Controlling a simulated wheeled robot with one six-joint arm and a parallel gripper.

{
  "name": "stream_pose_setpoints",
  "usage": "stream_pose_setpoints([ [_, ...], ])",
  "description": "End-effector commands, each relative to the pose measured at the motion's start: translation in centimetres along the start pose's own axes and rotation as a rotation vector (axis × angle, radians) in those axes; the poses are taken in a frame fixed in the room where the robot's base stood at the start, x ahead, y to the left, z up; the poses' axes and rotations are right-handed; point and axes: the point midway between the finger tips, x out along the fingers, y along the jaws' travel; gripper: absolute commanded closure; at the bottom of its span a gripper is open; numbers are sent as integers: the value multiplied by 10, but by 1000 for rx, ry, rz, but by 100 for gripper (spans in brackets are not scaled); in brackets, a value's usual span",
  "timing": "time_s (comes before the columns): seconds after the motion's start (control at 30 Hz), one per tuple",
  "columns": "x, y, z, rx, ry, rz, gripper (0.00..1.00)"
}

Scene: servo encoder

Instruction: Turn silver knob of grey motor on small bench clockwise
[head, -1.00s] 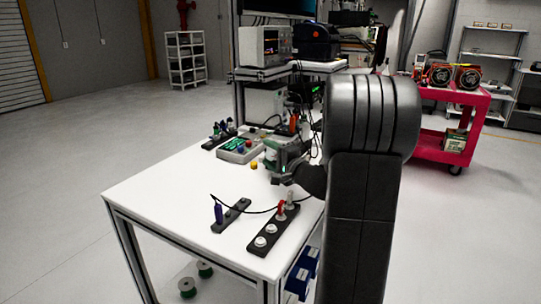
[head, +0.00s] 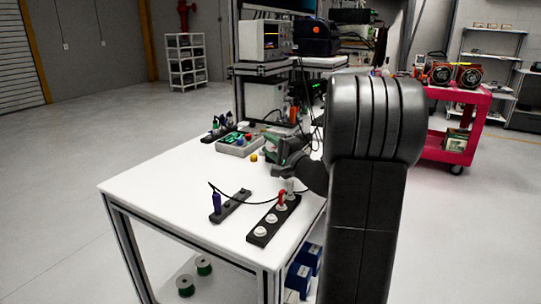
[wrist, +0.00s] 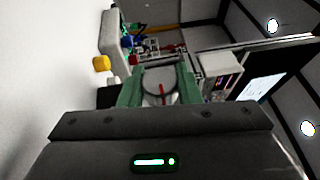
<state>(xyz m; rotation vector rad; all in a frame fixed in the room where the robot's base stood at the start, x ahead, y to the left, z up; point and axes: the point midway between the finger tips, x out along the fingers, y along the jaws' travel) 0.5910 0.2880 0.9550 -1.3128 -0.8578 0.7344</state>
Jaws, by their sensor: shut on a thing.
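My gripper (wrist: 160,88) reaches over the white bench, and its two green fingers are closed on the sides of a round silver knob (wrist: 158,80). A red mark shows on the knob's face in the wrist view. In the head view my gripper (head: 283,158) is at the bench's right side, partly behind my dark arm. The grey motor's body is mostly hidden behind my gripper and arm, so I cannot make out its shape.
A dark strip with white sockets (head: 271,219) and a smaller dark strip (head: 236,203) lie at the front. The bench's left front (head: 165,190) is clear.

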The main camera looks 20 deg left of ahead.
Motion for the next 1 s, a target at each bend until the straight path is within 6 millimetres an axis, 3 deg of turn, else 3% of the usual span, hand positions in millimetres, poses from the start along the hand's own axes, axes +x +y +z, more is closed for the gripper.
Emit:
stream_pose_setpoints([
  [0.43,-1,0,0,12,-1,-28,92],
  [0.47,-1,0,0,12,-1,-28,68],
  [0.57,-1,0,0,12,-1,-28,48],
  [0.87,-2,0,0,12,-1,-29,48],
  [1.0,-13,0,-1,10,1,-28,48],
])
